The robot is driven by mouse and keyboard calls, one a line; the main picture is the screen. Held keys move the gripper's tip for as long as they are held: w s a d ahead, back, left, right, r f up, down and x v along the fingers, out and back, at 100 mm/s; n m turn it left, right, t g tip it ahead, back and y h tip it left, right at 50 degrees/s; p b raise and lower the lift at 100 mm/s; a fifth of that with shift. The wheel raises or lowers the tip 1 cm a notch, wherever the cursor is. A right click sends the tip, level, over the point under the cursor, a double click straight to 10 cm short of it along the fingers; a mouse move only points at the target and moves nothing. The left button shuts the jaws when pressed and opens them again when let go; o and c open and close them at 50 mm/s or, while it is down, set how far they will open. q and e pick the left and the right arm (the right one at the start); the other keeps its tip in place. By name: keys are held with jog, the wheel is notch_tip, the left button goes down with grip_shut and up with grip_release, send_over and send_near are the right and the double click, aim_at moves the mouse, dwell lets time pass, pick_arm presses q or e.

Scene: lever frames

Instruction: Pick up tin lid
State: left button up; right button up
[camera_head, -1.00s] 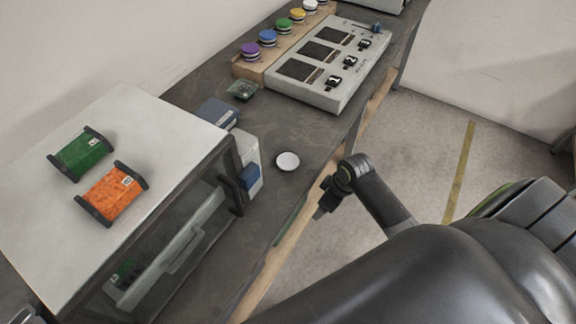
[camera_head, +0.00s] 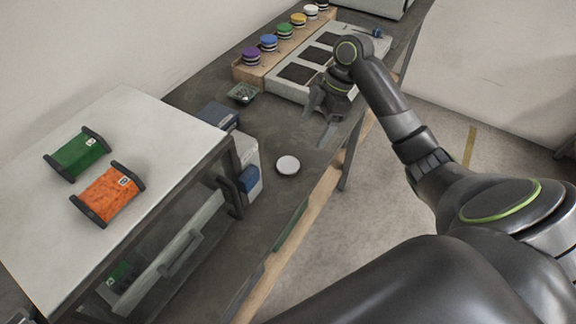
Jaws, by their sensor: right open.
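The tin lid (camera_head: 288,165) is a small pale round disc with a dark rim. It lies flat on the dark workbench (camera_head: 262,215), to the right of the white and blue boxes. My right gripper (camera_head: 319,128) is above the bench, up and to the right of the lid and apart from it. Its fingers are open, point down and hold nothing. My left gripper is not in view.
Behind my gripper are a control panel (camera_head: 290,85) and a wooden rack (camera_head: 247,73) with several coloured buttons.

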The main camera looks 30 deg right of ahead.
notch_tip(320, 180, up, 3)
jog(key=w+n, duration=0.1)
jog(key=b, duration=0.7)
send_near(287, 165)
jog(key=x, duration=0.2)
jog(key=shift+f, duration=0.35)
jog(key=shift+p+x, duration=0.4)
jog(key=shift+x, duration=2.55)
jog(key=c, duration=1.1)
